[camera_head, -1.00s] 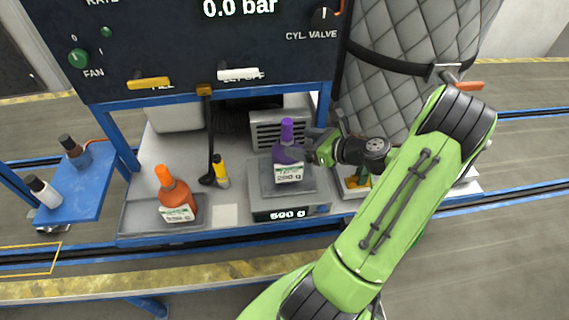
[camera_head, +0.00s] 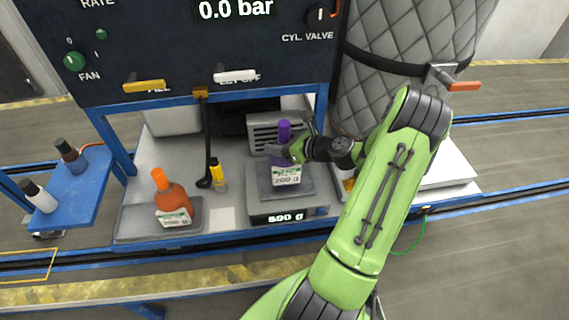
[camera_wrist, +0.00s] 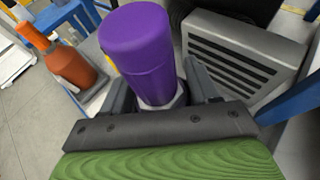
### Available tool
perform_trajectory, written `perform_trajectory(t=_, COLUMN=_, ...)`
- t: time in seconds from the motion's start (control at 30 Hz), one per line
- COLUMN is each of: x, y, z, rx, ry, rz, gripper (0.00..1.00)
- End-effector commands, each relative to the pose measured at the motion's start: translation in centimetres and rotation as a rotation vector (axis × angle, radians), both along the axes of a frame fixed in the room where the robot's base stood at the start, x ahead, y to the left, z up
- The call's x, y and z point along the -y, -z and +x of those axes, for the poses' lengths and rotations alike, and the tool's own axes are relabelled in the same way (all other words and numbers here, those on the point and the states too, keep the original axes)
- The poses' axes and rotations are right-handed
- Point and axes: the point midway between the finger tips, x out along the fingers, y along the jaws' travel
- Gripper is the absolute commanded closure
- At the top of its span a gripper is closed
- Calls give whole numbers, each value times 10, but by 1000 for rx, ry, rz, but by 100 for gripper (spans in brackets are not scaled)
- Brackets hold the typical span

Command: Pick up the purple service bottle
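The purple service bottle (camera_head: 284,131) stands upright on the grey scale (camera_head: 262,192), with a white label on its front. My gripper (camera_head: 291,152) has come in from the right at the height of the bottle's upper part. In the wrist view, the bottle's purple cap (camera_wrist: 137,45) rises between the two dark fingers (camera_wrist: 160,92), one on each side. The fingers look spread around the bottle; contact is hard to make out. The lower part of the bottle is hidden by the gripper in that view.
An orange bottle (camera_head: 172,198) stands on a grey pad to the left. A grey vented box (camera_head: 268,126) is close behind the scale, and a quilted cylinder (camera_head: 400,70) stands behind right. A blue side shelf (camera_head: 75,193) holds two bottles.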

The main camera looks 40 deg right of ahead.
Motion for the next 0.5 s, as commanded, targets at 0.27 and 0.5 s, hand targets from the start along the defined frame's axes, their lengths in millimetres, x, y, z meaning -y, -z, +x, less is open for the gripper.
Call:
perform_trajectory(t=0.27, x=0, y=0, z=0, rx=-1, ry=0, rz=0, gripper=100)
perform_trajectory(t=0.5, x=0, y=-1, z=0, rx=2, ry=0, rz=-1, gripper=100)
